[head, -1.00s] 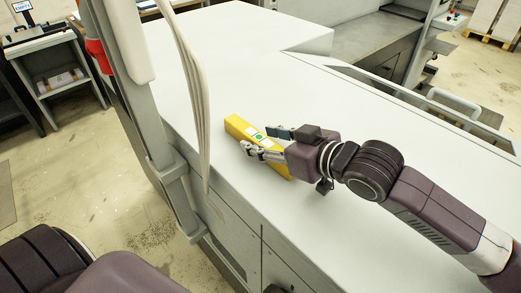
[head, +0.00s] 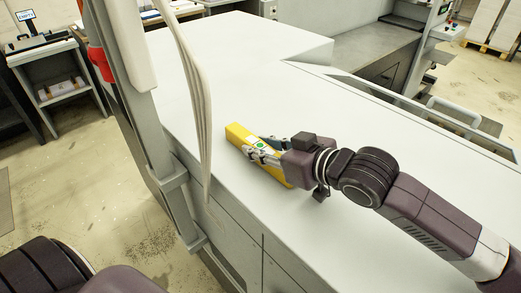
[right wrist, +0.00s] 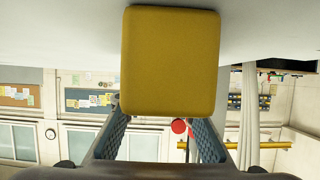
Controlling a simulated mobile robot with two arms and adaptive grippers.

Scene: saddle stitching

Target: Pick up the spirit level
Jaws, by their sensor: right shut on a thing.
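The yellow spirit level (head: 239,133) lies along the white machine top near its left edge, with a green patch and a light label on its upper side. My right gripper (head: 261,145) comes in from the right and is shut on the level around its middle, one finger on each side. In the right wrist view, an end of the yellow level (right wrist: 170,62) fills the upper middle, with the two fingers reaching up to it. I cannot tell whether a gap lies under the level. My left gripper is out of view.
The white machine top (head: 330,160) is clear around the level. A grey post (head: 150,140) and hanging pale cables (head: 196,90) stand at its left edge. A metal handrail (head: 455,108) borders the far right side.

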